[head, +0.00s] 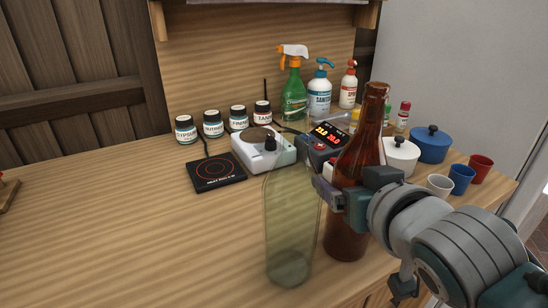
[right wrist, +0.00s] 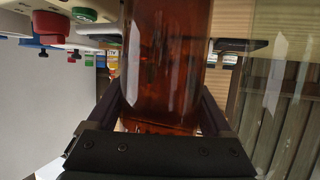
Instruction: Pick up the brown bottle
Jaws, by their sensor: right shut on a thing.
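The brown bottle (head: 350,155) is upright over the front right of the wooden counter in the head view. My right gripper (head: 330,190) is shut on its body, coming in from the right. In the right wrist view the brown bottle (right wrist: 168,60) fills the middle, with the fingers of my right gripper (right wrist: 165,100) on both sides of it. I cannot tell if the bottle's base touches the counter. My left gripper is in neither view.
A clear greenish bottle (head: 290,230) stands just left of the brown one. Behind are a black hot plate (head: 217,173), a white device (head: 262,150), labelled jars, spray bottles, pots (head: 430,145) and cups (head: 461,179). The counter's left side (head: 100,235) is mostly clear.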

